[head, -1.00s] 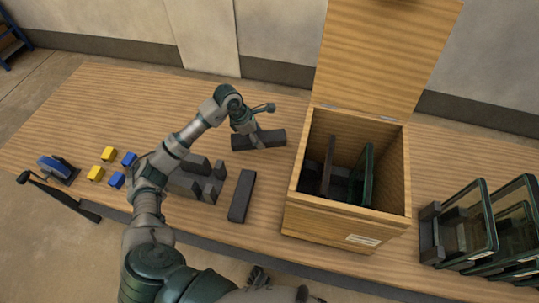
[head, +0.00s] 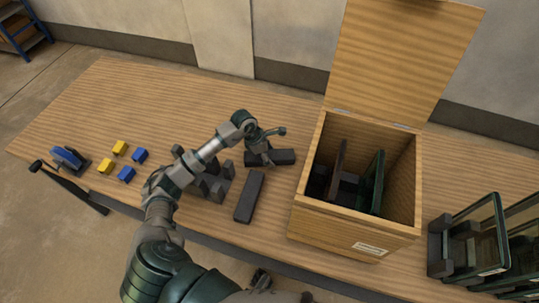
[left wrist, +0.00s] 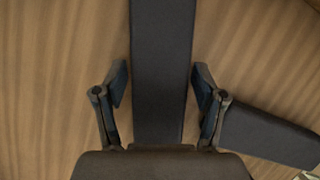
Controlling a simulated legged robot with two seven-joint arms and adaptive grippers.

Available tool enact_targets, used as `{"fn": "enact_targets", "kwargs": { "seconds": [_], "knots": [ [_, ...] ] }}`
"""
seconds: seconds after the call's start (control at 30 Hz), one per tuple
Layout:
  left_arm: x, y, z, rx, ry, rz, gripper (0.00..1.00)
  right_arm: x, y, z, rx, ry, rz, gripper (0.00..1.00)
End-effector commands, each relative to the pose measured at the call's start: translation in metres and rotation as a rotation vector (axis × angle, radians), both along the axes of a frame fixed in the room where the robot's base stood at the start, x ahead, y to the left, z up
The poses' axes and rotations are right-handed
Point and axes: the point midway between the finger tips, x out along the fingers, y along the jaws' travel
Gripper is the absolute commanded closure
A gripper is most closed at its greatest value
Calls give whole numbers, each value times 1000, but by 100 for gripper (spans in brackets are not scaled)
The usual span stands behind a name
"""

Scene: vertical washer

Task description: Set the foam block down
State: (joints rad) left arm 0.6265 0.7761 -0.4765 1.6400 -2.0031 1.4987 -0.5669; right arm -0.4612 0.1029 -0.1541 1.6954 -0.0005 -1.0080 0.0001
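A dark grey foam block (head: 284,157) lies across the tabletop left of the wooden box in the head view. My left gripper (head: 262,145) is over its left part. In the left wrist view a block (left wrist: 163,70) runs between the two fingers of my left gripper (left wrist: 161,85). The fingers stand either side of it, with narrow strips of wood showing between, so the gripper looks open around it. The block's underside is hidden. My right gripper is not clearly in view.
Another dark block (head: 249,197) lies close by and grey slotted holders (head: 215,185) stand to the left. The open wooden box (head: 355,222) holds upright panels. Glass panes (head: 480,240) stand at the right. Yellow and blue cubes (head: 126,173) sit at left.

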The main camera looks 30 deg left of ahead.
Motion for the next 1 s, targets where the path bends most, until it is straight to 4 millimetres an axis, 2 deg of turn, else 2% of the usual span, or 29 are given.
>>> {"fn": "enact_targets", "kwargs": {
  "seconds": [0.27,0.4,0.57,0.8,1.0],
  "knots": [
    [0,0,1,0,0,0,19,0,0,0,0,-1,0,60],
    [-1,2,8,0,-2,1,19,1,0,0,1,-3,0,60],
    [-7,12,34,3,-4,0,19,0,0,-1,1,-8,0,60],
    [-18,29,83,3,-4,1,19,-8,-2,-10,-1,8,0,60],
    [-24,37,107,1,-1,0,19,-8,-2,-13,-1,7,1,60]
  ]
}}
